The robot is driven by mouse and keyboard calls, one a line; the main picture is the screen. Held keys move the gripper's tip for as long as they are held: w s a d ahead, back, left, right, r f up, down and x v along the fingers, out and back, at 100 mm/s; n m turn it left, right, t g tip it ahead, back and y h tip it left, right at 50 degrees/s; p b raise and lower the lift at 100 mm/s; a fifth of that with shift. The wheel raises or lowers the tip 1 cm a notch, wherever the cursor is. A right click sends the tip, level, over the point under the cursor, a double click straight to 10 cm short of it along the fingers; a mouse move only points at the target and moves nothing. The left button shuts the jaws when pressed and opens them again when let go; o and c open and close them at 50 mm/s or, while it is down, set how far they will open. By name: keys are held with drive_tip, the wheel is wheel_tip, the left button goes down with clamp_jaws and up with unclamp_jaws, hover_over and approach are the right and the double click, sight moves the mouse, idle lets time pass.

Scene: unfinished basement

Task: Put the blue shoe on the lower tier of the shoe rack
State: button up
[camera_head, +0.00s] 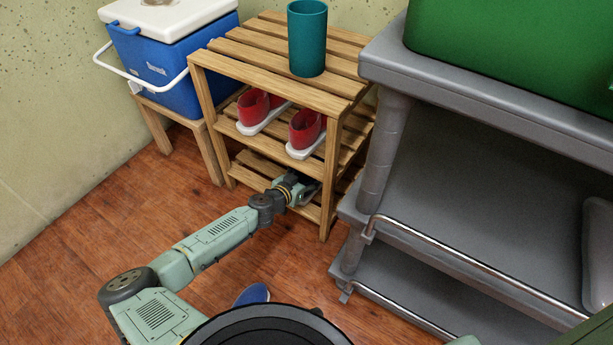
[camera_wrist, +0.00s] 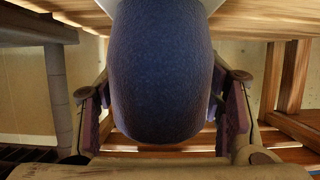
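The blue shoe (camera_wrist: 160,75) fills the middle of the wrist view, with a bit of its pale sole at the top edge. My gripper (camera_head: 300,192) is inside the lower level of the wooden shoe rack (camera_head: 290,92), just above the lower tier (camera_head: 258,168). In the wrist view its fingers (camera_wrist: 165,110) stand spread on both sides of the shoe, with gaps showing beside it. Whether the fingertips touch it is hidden. In the head view the gripper and rack hide this shoe. Another blue shoe (camera_head: 252,294) shows partly on the floor beside my base.
Red shoes (camera_head: 305,130) stand on the middle tier, close above my gripper. A teal cup (camera_head: 307,38) stands on the rack's top. A grey cart (camera_head: 372,165) with a green box (camera_head: 520,45) is close on the right. A blue cooler (camera_head: 160,65) is left.

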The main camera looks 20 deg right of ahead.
drive_tip(key=shift+o, duration=1.4)
drive_tip(key=shift+s+a+r, duration=0.1)
drive_tip(key=shift+a+r, duration=0.05)
drive_tip(key=shift+r, duration=0.05)
drive_tip(key=p+v, duration=0.3)
drive_tip(key=v, duration=0.8)
drive_tip(key=shift+s+a, duration=0.2)
